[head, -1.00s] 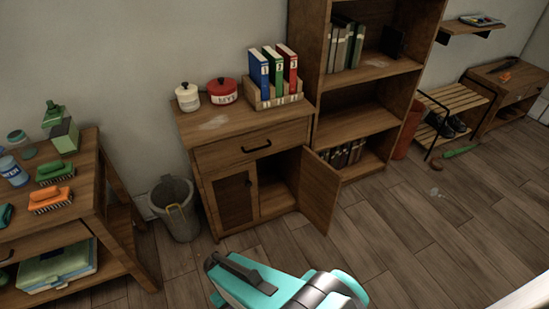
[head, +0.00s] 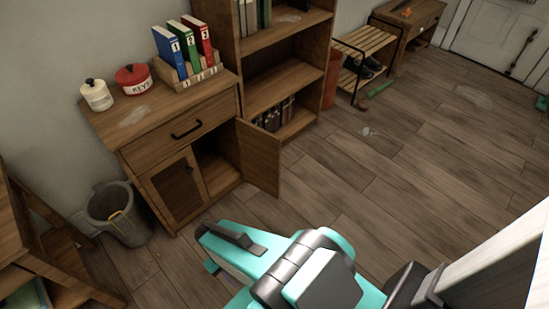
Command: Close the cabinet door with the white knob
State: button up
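The wooden cabinet (head: 165,145) stands against the wall at left of centre. Its right door (head: 258,155) stands wide open, swung out to the right, and the inside is dark. Its left door (head: 172,190), with a dark panel, is closed. No white knob can be made out on either door. My gripper (head: 222,240) is in front of the cabinet, below the open door in the picture and apart from it. Its fingers are seen from above and behind, so their opening cannot be told.
A grey bin (head: 118,215) stands left of the cabinet. A bookshelf (head: 285,85) adjoins it on the right. A white pot (head: 97,95), a red pot (head: 133,79) and binders (head: 185,45) sit on top.

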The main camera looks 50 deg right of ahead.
aim_at(260, 150)
jog(key=z, duration=0.4)
jog(key=k, duration=0.25)
jog(key=z, duration=2.5)
jog(key=i, duration=1.8)
